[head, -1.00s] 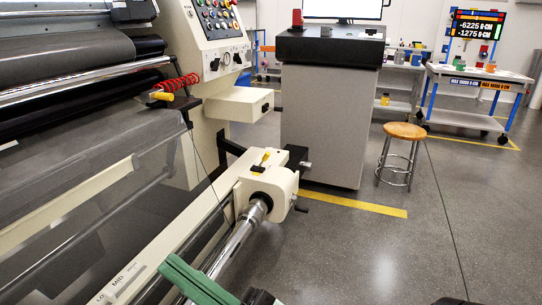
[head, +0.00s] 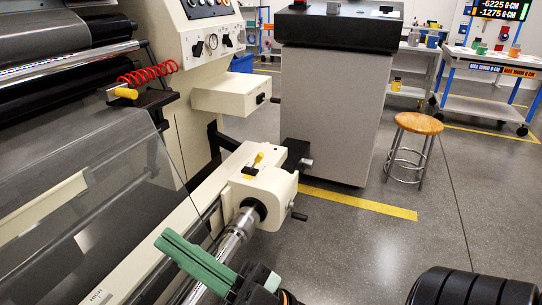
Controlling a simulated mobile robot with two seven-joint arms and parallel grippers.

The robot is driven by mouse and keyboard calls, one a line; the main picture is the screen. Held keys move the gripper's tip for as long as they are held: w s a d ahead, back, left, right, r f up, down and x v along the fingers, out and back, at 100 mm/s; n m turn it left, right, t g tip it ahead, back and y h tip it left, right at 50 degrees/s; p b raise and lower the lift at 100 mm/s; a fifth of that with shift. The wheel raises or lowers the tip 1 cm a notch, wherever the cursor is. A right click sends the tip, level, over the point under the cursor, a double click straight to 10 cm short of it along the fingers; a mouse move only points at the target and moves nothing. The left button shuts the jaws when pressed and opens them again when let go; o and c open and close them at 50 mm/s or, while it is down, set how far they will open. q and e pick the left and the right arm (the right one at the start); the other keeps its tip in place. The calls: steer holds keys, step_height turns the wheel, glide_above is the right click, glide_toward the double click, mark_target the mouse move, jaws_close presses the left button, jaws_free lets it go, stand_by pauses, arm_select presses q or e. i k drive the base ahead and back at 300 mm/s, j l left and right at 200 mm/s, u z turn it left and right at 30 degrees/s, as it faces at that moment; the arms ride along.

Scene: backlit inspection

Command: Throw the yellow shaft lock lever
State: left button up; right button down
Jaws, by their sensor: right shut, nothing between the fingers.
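The yellow shaft lock lever (head: 256,161) sits on top of the cream bearing housing (head: 270,193). Its handle tilts up from a small dark slot or base. A silvery shaft (head: 229,246) runs from the housing's dark round opening toward the lower left. My right gripper (head: 172,243) has green fingers and comes in from the bottom edge. It is shut and empty. It is in front of the shaft in the picture, below and left of the lever, and clearly apart from the lever. My left gripper is out of view.
A clear panel (head: 80,190) and a yellow handle (head: 125,93) by a red coil (head: 148,75) are at left. A cream box (head: 230,95) juts out above the housing. A grey cabinet (head: 325,115) stands behind. A stool (head: 419,124) is at right on open floor.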

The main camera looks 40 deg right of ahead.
mark_target(260, 155)
steer(key=i+l, duration=0.15)
steer(key=l, duration=0.2)
steer(key=i+l, duration=0.1)
steer(key=l, duration=0.2)
steer(key=i+l, duration=0.15)
steer(key=l, duration=0.2)
steer(key=i+l, duration=0.1)
steer(key=l, duration=0.25)
steer(key=i+l, duration=0.15)
steer(key=l, duration=0.15)
